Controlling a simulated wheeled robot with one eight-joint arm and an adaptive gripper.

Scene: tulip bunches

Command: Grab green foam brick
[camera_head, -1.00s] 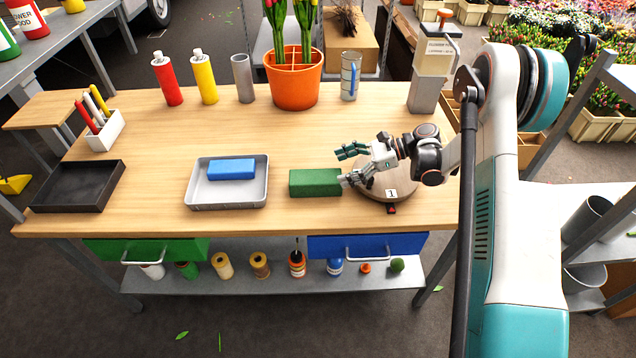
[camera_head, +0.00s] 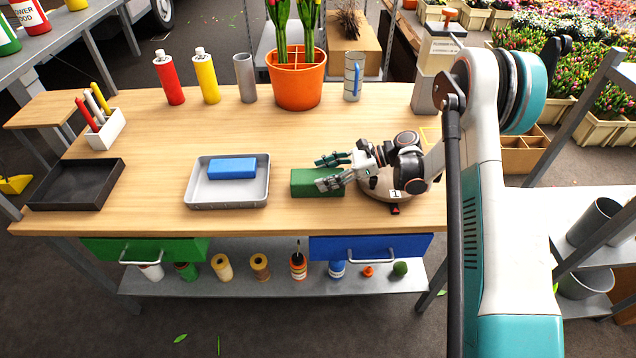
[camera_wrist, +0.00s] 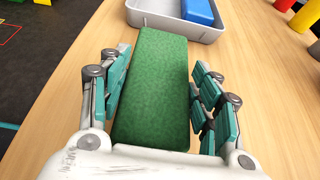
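The green foam brick (camera_head: 306,184) lies flat on the wooden table, right of the grey tray. In the wrist view the brick (camera_wrist: 155,85) runs lengthwise between my gripper's fingers. My gripper (camera_head: 326,172) is open, with one finger on the far side of the brick and the other on the near side. The fingers hide part of the brick's right half in the head view.
A grey tray (camera_head: 202,199) holding a blue brick (camera_head: 232,168) stands just left of the green brick. A round scale (camera_head: 372,190) sits under my wrist.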

